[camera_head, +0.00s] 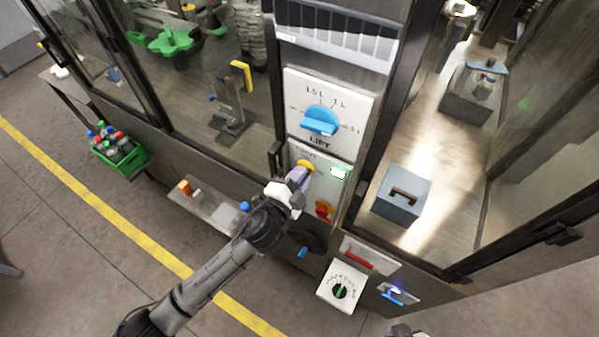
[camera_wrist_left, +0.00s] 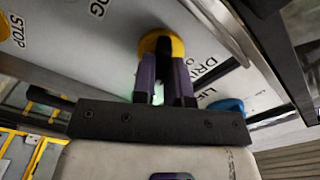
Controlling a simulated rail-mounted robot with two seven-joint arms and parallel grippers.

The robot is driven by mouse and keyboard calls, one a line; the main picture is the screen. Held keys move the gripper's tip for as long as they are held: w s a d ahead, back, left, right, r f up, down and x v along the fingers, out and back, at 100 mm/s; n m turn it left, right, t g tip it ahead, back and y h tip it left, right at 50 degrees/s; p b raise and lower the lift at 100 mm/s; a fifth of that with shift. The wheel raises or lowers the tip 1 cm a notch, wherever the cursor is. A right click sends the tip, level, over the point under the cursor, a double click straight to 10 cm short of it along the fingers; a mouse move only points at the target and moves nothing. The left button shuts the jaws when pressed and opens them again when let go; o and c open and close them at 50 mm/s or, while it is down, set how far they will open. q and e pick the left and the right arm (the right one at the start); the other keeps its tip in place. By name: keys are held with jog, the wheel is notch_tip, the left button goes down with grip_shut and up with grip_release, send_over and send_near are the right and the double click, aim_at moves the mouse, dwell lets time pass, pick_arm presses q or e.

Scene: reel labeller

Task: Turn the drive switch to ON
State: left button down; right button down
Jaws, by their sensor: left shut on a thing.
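The drive switch is a yellow round knob (camera_head: 306,165) on a pale panel (camera_head: 318,187) in the middle of the machine front. My left gripper (camera_head: 299,177) reaches up to it from the lower left and is shut on it. In the left wrist view the purple fingers of my left gripper (camera_wrist_left: 163,85) close on the yellow knob (camera_wrist_left: 161,43), beside printed lettering that starts with "DRI". Fingers and hand hide much of the knob, so I cannot read its position. My right gripper does not show clearly.
A blue LIFT dial (camera_head: 319,120) sits just above. A small green-lit window (camera_head: 338,173) is right of the knob and a red-orange control (camera_head: 324,209) below it. A white dial box (camera_head: 342,286) and a shelf (camera_head: 212,205) jut out low. The floor at left is mostly clear.

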pick_arm(q)
jog(key=shift+m+p, duration=0.8)
jog(key=shift+m, duration=1.9)
jog(key=shift+f, duration=0.1)
jog(key=c, duration=1.1)
grip_release()
jog(key=shift+c, duration=0.2)
jog(key=shift+s, duration=0.1)
